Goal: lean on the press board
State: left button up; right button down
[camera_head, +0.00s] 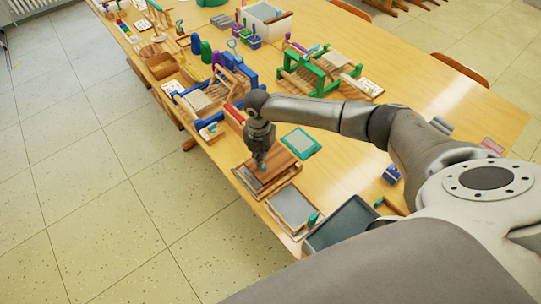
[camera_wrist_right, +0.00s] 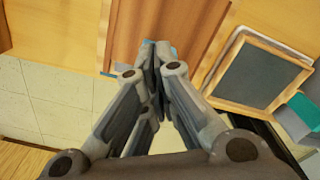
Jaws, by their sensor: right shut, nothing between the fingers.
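The press board (camera_head: 285,163), a reddish-brown wooden board, lies near the table's left edge, with a grey surface showing at its left side. It also fills the top middle of the right wrist view (camera_wrist_right: 135,25). My right gripper (camera_head: 261,165) points down over the board, its fingers closed together with nothing between them. In the right wrist view its fingertips (camera_wrist_right: 152,50) overlap the board; whether they touch it I cannot tell. A bit of teal shows at the fingertips. My left gripper is not in view.
A grey panel in a wooden frame (camera_head: 292,207) and a dark grey tray (camera_head: 343,228) lie nearer to me. A teal-framed screen (camera_head: 300,142) lies beyond the board. A blue loom (camera_head: 198,103) and green loom (camera_head: 320,72) stand farther back. Floor is open at left.

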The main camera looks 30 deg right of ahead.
jog(key=shift+w+r+p, duration=0.1)
jog(key=shift+r+p, duration=2.05)
jog(key=shift+r, duration=0.5)
